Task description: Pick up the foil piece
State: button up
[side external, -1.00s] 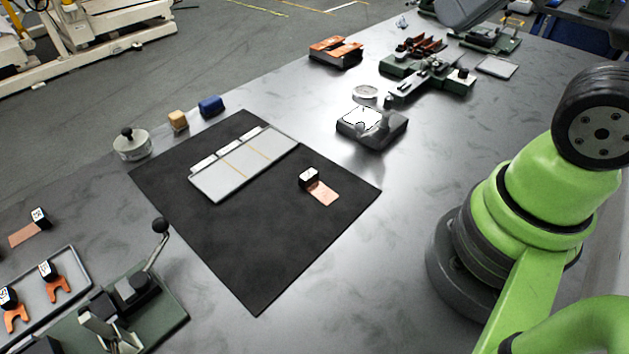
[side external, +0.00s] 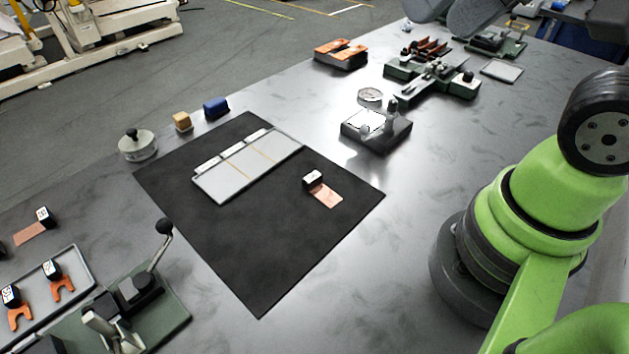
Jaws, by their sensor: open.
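A flat copper foil piece (side external: 327,196) lies on the black mat (side external: 255,270), right of the mat's middle. A small black block (side external: 312,179) with a white marked top sits at its upper left end and hides part of it. Another copper foil strip (side external: 30,234) lies on the table at the far left, beside a similar block (side external: 43,215). I cannot make out my gripper. Dark grey rounded shapes hang at the top right edge, cut off by the frame; no fingertips can be identified there.
A pale grey plate (side external: 225,183) lies on the mat. A grey fixture (side external: 378,133) stands beyond it. A lever press (side external: 150,295) and a tray with orange pieces (side external: 85,270) stand at lower left. A lidded round pot (side external: 138,147) is left of the mat.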

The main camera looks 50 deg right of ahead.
jog(key=w+f+g, duration=0.3)
jog(key=w+f, duration=0.1)
jog(key=w, duration=0.3)
jog(key=n+g+h, duration=0.2)
jog(key=n+g, duration=0.1)
jog(key=g, duration=0.1)
send_over(315, 179)
notch_tip(315, 179, down, 20)
jog(key=shift+s+f, duration=0.15)
jog(key=shift+f, duration=3.2)
jog(key=c, duration=1)
